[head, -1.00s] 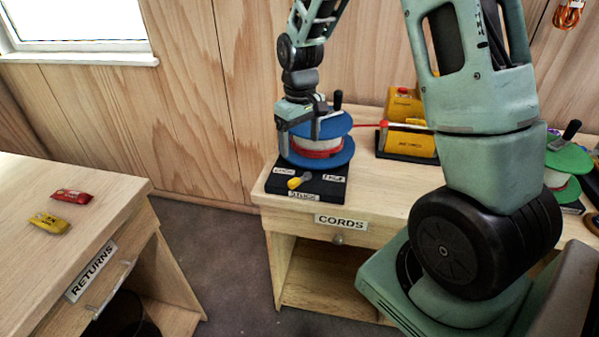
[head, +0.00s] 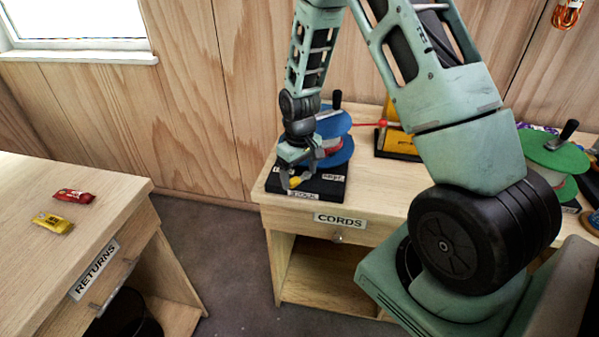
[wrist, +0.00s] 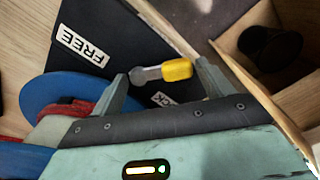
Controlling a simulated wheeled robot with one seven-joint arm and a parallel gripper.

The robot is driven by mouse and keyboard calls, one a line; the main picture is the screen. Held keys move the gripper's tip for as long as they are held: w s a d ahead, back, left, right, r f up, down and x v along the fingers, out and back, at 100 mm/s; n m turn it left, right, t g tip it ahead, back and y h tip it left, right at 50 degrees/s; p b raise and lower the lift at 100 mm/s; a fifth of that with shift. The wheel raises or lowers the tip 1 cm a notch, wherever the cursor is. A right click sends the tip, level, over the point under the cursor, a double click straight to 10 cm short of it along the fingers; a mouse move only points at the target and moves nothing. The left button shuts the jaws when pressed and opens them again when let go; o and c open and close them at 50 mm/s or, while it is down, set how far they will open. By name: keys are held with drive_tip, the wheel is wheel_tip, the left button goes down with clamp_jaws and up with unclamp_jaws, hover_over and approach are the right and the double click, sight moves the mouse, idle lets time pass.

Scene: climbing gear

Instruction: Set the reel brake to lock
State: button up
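The reel has blue flanges (head: 337,124) and a red-and-white core, and stands on a black base (head: 333,188) on the cords table. The brake lever (wrist: 177,70) has a yellow handle on a grey arm, and also shows in the head view (head: 295,182), partly covered by my gripper. In the wrist view a "FREE" label (wrist: 82,45) lies on the base, and a second label (wrist: 163,99) is partly hidden by my gripper. My gripper (wrist: 164,80) is open, its fingers on either side of the lever with a visible gap to the yellow handle.
A yellow box (head: 398,142) in a black holder stands right of the reel. A green reel (head: 553,152) is farther right. The returns table (head: 120,195) at left holds a red packet (head: 73,196) and a yellow one (head: 52,222). Floor is free between tables.

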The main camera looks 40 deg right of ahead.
drive_tip(key=c, duration=0.6)
drive_tip(key=shift+o, duration=0.2)
drive_tip(key=shift+w+m, duration=0.3)
drive_tip(key=shift+m, duration=0.8)
drive_tip(key=o, duration=0.7)
wheel_tip(320, 180, up, 18)
drive_tip(key=b, duration=0.2)
drive_tip(key=shift+f, duration=0.25)
